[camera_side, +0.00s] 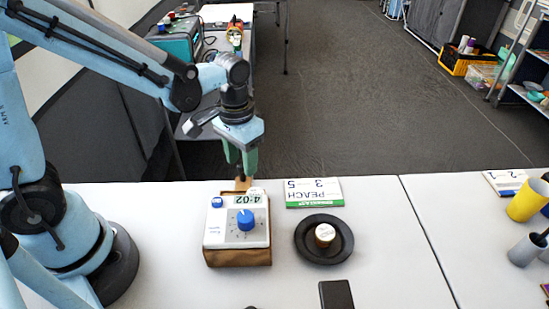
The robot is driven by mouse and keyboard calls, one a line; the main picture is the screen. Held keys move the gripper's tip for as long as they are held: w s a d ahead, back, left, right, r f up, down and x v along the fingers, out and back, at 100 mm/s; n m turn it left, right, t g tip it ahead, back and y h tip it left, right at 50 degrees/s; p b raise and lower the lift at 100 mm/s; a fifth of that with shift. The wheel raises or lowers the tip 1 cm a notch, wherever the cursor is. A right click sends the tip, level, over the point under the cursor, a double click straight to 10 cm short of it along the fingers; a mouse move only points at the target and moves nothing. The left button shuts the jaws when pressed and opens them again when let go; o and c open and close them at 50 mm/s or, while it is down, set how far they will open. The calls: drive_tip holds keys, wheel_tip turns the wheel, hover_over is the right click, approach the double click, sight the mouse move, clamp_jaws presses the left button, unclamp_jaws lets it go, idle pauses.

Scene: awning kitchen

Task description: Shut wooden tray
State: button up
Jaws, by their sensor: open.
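A brown wooden tray body (238,258) sits on the white table, with a white timer on top that hides most of it. A small light-brown wooden piece (243,184) sticks out at the far side, behind the timer. I cannot tell how far it extends. My gripper (243,168) points down just above and behind that piece, its green fingers open. The picture does not show clearly whether the fingers touch the wood.
A black plate (304,250) holds a small round jar (324,235). A black block (336,295) lies at the front edge of view. A yellow cup (527,201) stands far right. The table's far edge runs close behind the tray.

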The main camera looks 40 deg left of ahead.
drive_tip(key=shift+f, duration=0.35)
clamp_jaws()
